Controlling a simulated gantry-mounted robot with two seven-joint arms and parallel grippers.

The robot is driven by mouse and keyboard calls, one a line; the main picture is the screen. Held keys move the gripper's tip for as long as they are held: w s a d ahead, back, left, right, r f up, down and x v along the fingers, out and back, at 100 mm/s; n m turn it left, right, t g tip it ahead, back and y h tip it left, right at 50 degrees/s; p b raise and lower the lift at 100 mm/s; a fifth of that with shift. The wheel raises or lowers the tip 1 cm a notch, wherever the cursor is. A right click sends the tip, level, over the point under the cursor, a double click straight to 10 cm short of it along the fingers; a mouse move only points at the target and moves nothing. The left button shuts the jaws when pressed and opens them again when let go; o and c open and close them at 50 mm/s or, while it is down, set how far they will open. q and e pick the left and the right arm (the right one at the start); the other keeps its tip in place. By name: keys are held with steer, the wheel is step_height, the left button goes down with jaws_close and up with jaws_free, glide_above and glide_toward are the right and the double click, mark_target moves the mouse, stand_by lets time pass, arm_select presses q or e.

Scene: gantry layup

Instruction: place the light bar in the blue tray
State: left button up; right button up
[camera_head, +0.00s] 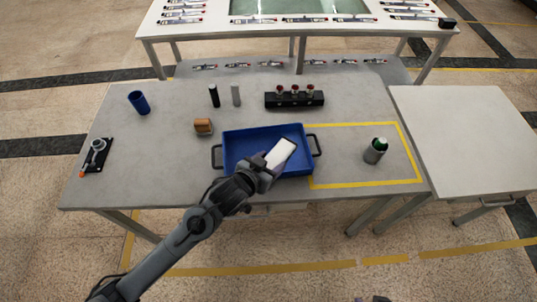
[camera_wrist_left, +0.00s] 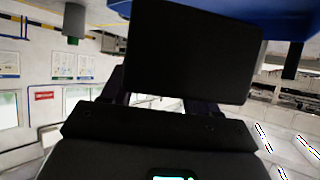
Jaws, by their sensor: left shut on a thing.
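The blue tray (camera_head: 236,150) stands near the front of the grey table, with a dark handle at each end. The light bar (camera_head: 282,152) is a flat block with a bright white face, tilted over the right half of the tray. My left gripper (camera_head: 266,164) is shut on its near end. In the left wrist view the bar's dark back (camera_wrist_left: 195,50) fills the upper middle, and the blue tray (camera_wrist_left: 265,14) shows at the top right. Whether the bar touches the tray floor I cannot tell. My right gripper is not in view.
A brown block (camera_head: 203,126) stands behind the tray's left end. A black holder with red-topped pieces (camera_head: 294,99) is behind it. A blue cup (camera_head: 139,102) is at the back left.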

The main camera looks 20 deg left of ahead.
arm_select(q)
steer(key=shift+w+a+f, duration=0.5)
steer(key=shift+w+a, duration=0.15)
steer(key=shift+a, duration=0.1)
steer(key=w+a+f, duration=0.1)
steer(key=w, duration=0.1)
steer(key=w+a+f+b, duration=0.1)
steer(key=w+f, duration=0.1)
steer(key=w, duration=0.1)
steer(key=w+a+f, duration=0.1)
steer(key=w+f, duration=0.1)
steer(key=shift+w+a+b, duration=0.25)
steer(key=shift+a+b, duration=0.05)
steer(key=shift+a, duration=0.1)
steer(key=shift+w+f, duration=0.2)
steer(key=shift+w, duration=0.1)
step_height(320, 180, down, 4)
steer(key=shift+a+r+b, duration=0.1)
steer(key=shift+r+b, duration=0.15)
steer(key=shift+b, duration=0.4)
steer(key=shift+f, duration=0.25)
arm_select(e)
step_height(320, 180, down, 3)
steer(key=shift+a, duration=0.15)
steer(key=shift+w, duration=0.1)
arm_select(q)
steer(key=shift+f, duration=0.2)
steer(key=o, duration=1.2)
steer(key=shift+r, duration=0.15)
